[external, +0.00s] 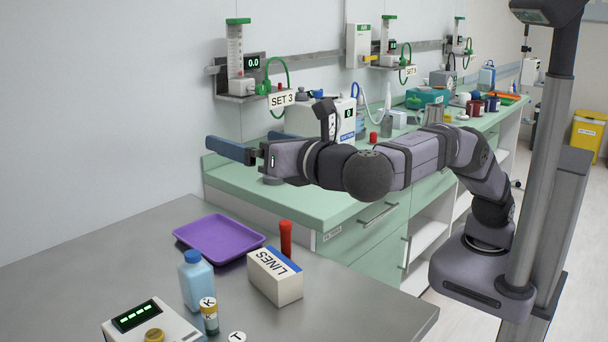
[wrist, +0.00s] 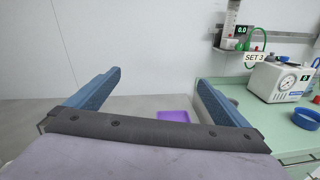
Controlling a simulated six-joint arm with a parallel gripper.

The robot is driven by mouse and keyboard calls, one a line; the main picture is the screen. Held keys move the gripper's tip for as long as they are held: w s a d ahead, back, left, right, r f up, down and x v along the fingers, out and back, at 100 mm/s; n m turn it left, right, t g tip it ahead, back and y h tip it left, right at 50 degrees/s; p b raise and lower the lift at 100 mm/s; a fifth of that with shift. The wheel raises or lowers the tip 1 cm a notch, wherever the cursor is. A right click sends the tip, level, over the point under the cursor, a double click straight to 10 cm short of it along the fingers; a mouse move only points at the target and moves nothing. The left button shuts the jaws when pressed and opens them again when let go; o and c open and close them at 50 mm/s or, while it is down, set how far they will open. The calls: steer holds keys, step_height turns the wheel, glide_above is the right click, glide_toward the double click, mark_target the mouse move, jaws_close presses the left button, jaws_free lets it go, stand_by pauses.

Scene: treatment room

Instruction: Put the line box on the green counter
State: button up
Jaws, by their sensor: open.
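The line box (external: 274,278) is a white box with a blue stripe and the word LINES, standing on the grey metal table (external: 130,238). It does not show in the wrist view. The green counter (external: 300,206) runs along the wall behind the table; its near end also shows in the wrist view (wrist: 262,125). My gripper (external: 236,146) is open and empty, raised above the near end of the counter and pointing left. In the wrist view my gripper (wrist: 157,88) has its two blue fingers spread wide with nothing between them.
A purple tray (external: 218,238), a red-capped tube (external: 286,238), a blue bottle (external: 196,280), a small vial (external: 209,317) and a device with a green display (external: 150,322) surround the box. A white machine (wrist: 279,80) and a blue round dish (wrist: 304,118) stand on the counter.

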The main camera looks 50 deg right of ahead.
steer(key=w+f+m+g+y+p, duration=0.4)
steer(key=w+f+m+g+y, duration=0.25)
steer(key=w+y, duration=0.35)
steer(key=s+d+r+m+g+y+p, duration=0.1)
steer(key=s+d+r+m+g+y, duration=0.25)
steer(key=s+d+m, duration=0.3)
steer(key=s+d+r+m+g+y+p, duration=0.2)
steer(key=s+d+r+m+g+y, duration=0.1)
steer(key=s+d+m+g+y, duration=0.25)
steer(key=t, duration=0.2)
glide_toward(282, 266)
steer(key=w, duration=0.2)
steer(key=shift+w+a+f+n, duration=0.25)
steer(key=shift+w+f, duration=0.1)
steer(key=shift+f, duration=0.45)
steer(key=shift+p+x, duration=0.95)
steer(key=shift+x, duration=2.75)
steer(key=shift+s, duration=0.1)
